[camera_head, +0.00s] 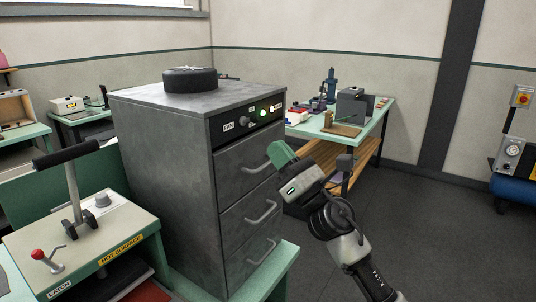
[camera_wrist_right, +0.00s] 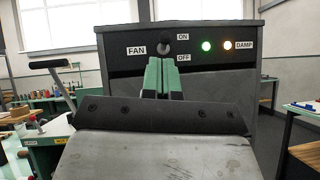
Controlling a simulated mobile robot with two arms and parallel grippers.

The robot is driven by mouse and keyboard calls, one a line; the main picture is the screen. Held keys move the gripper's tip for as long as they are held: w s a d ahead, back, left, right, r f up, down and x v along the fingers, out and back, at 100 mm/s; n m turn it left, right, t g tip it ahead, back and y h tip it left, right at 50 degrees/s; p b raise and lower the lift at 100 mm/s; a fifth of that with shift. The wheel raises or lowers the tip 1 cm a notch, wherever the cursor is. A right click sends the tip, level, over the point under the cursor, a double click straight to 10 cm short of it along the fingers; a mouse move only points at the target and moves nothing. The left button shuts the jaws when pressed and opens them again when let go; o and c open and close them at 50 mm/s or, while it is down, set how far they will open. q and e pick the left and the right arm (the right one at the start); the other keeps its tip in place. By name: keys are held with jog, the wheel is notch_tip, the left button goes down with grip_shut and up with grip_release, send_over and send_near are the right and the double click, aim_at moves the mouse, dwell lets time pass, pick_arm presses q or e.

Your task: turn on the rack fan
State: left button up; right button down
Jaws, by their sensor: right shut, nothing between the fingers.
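The rack is a grey metal cabinet (camera_head: 160,130) with a black panel at its top front. The panel carries a FAN label (camera_wrist_right: 136,50) and a small switch (camera_wrist_right: 166,47) between ON and OFF labels; the switch also shows in the head view (camera_head: 243,121). I cannot tell which way its lever points. A green lamp (camera_wrist_right: 206,45) and a whitish-orange lamp (camera_wrist_right: 227,45) by the DAMP label are lit. My right gripper (camera_head: 280,155), with green fingertips, is shut and empty, in front of the cabinet. In the right wrist view its tips (camera_wrist_right: 163,76) appear just below the switch. My left gripper is out of view.
A black round part (camera_head: 190,79) sits on the cabinet top. Drawer handles (camera_head: 262,212) stick out below the panel. A bench press (camera_head: 95,225) marked HOT SURFACE stands at left. A workbench (camera_head: 345,132) with tools stands behind. The floor at right (camera_head: 430,235) is clear.

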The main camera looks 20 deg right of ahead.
jog(key=s+d+b, duration=0.2)
jog(key=s+d, duration=0.2)
jog(key=s, duration=0.3)
jog(key=shift+d+f, duration=0.35)
jog(key=shift+d, duration=0.05)
jog(key=shift+f, duration=0.1)
